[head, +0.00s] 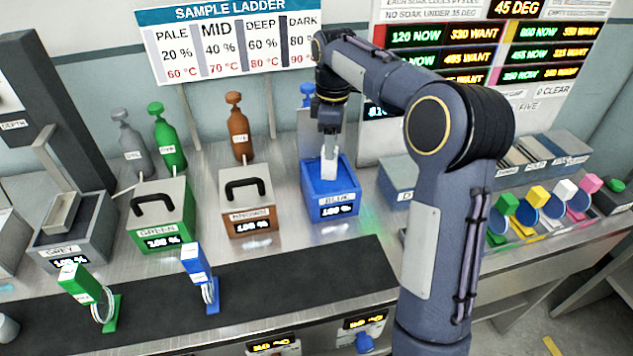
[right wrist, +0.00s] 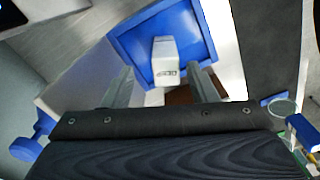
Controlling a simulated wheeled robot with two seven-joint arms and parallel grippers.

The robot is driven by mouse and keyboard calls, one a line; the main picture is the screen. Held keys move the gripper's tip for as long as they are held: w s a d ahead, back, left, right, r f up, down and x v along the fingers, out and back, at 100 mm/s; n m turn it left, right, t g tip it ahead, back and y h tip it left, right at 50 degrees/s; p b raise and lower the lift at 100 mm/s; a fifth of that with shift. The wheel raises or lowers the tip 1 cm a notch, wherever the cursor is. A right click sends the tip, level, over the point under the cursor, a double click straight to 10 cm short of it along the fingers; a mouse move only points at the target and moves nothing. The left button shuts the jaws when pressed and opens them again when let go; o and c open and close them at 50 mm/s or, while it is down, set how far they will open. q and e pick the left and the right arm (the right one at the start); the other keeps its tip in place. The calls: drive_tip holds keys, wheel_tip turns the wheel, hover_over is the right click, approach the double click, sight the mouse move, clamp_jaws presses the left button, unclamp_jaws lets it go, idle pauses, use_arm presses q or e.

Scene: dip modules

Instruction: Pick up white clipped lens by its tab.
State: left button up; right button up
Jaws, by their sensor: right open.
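The white tab of the clipped lens (head: 328,170) stands in the open blue dip box (head: 311,202); the lens below the tab is hidden. In the right wrist view the labelled white tab (right wrist: 165,62) is upright inside the blue box (right wrist: 128,40), in the gap between my fingers. My right gripper (head: 329,148) is open just above the tab, pointing down; it also shows in the right wrist view (right wrist: 163,88). I cannot tell whether a finger touches the tab. My left gripper is not in view.
A brown box (head: 231,211) and a green box (head: 155,233), each with a black handle, stand left of the blue box. Green (head: 78,283) and blue (head: 195,262) clipped lenses stand on the dark mat (head: 150,320). Several coloured clipped lenses stand at the right.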

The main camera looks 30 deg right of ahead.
sight(330, 162)
drive_tip(key=f, duration=0.6)
drive_tip(key=shift+s+a, duration=0.2)
drive_tip(key=shift+a, duration=0.1)
clamp_jaws()
drive_tip(key=shift+r, duration=0.1)
